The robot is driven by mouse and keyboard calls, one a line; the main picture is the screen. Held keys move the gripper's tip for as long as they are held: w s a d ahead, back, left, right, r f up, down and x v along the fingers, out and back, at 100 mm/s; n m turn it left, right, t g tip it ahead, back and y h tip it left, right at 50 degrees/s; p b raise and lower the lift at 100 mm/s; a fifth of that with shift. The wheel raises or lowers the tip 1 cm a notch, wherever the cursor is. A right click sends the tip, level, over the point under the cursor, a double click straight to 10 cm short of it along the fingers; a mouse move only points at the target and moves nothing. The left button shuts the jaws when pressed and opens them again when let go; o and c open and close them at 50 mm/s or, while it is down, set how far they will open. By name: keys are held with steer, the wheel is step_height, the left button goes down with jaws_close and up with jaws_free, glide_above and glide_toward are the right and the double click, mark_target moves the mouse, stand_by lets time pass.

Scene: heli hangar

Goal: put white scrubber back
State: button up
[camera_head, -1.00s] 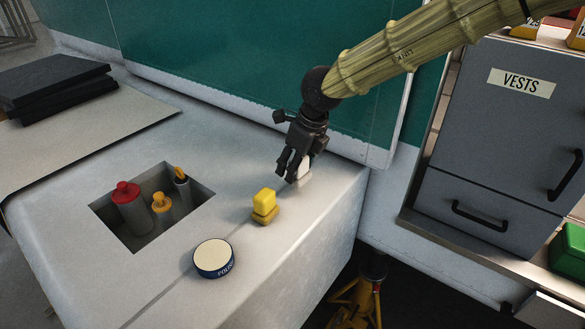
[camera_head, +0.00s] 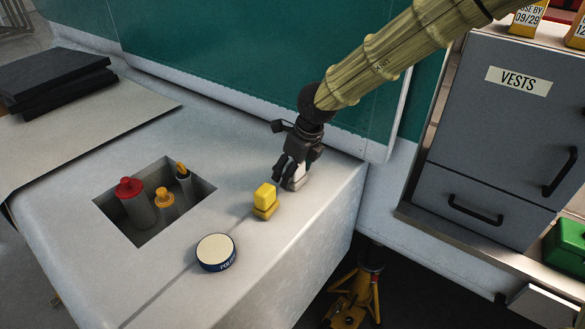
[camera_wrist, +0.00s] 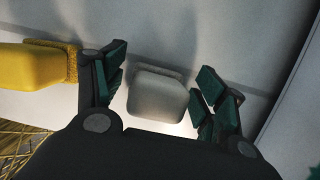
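The white scrubber (camera_head: 297,183) stands on the pale worktop near its right edge, partly hidden behind my gripper (camera_head: 286,182) in the head view. In the wrist view the white scrubber (camera_wrist: 157,95) lies between the two fingers of my gripper (camera_wrist: 160,92). The fingers are open, with a gap on each side of it. A yellow scrubber (camera_head: 265,198) stands on the worktop just in front and to the left; it also shows at the left of the wrist view (camera_wrist: 32,66).
A round polish tin (camera_head: 216,252) sits at the front. A recess (camera_head: 120,225) in the worktop holds several bottles or tools. Black slabs (camera_head: 60,80) lie at the back left. A green wall panel (camera_head: 230,60) rises close behind. A grey cabinet (camera_head: 500,130) labelled VESTS stands right.

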steer(key=shift+r, duration=0.15)
steer(key=b+v, duration=0.3)
steer(key=v, duration=0.9)
stand_by(0.4)
